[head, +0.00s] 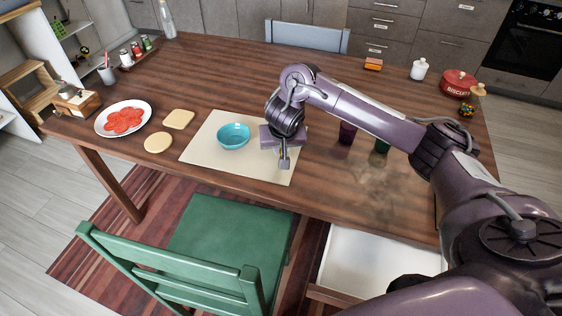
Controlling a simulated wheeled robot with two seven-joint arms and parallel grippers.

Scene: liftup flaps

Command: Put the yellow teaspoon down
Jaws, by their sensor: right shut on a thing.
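My right gripper (283,158) is over the right part of the cream placemat (208,155), just right of the blue bowl (233,135). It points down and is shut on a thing. I take this to be the yellow teaspoon, but no yellow spoon can be made out; the gripper's body hides what is between the fingers. I cannot tell whether it touches the mat. My left gripper is not in view.
A plate of red slices (123,118) and two pale yellow pieces (178,119) lie left of the mat. A dark purple cup (347,134) and a green cup (382,146) stand under my right arm.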

